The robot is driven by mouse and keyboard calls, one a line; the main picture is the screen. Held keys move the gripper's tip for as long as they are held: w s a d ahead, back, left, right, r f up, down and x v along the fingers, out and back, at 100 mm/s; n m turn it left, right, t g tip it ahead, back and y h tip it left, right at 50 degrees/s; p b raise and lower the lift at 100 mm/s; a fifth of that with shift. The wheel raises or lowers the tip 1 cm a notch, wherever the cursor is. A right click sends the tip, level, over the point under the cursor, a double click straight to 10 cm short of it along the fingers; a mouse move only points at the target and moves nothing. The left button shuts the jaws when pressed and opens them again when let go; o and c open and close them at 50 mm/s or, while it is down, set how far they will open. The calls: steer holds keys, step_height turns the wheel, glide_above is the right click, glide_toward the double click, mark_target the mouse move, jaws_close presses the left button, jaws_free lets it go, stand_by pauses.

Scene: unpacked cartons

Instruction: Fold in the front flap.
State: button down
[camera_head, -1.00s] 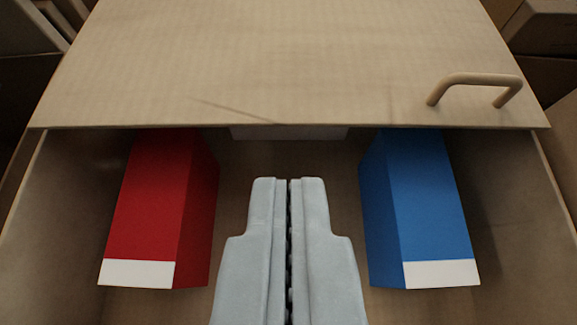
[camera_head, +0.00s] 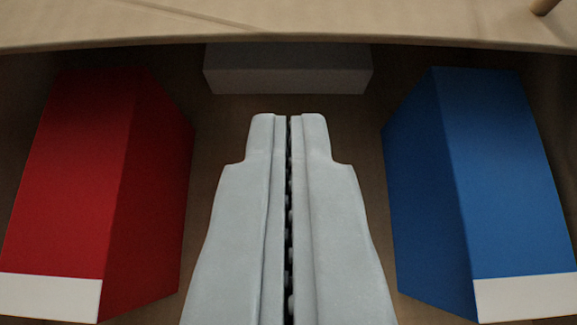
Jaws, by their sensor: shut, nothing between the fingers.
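A tan cardboard flap (camera_head: 290,22) spans the top of the view and covers the far part of the open carton (camera_head: 220,110). I cannot tell whether it is the front flap, and no other flap shows. Only its near edge and a strip behind it are in view. My gripper (camera_head: 288,118) is shut and empty. It points into the carton's opening, with its fingertips below the flap's edge in the picture and apart from it.
Inside the carton, a red box (camera_head: 85,180) stands at left and a blue box (camera_head: 480,180) at right, both with white bands. A pale block (camera_head: 287,70) lies at the back, partly under the flap. A handle (camera_head: 544,6) on the flap is mostly cut off.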

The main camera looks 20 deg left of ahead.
stand_by(0.3)
step_height(320, 180, up, 7)
steer(key=shift+w, duration=0.3)
stand_by(0.3)
steer(key=shift+a, duration=0.1)
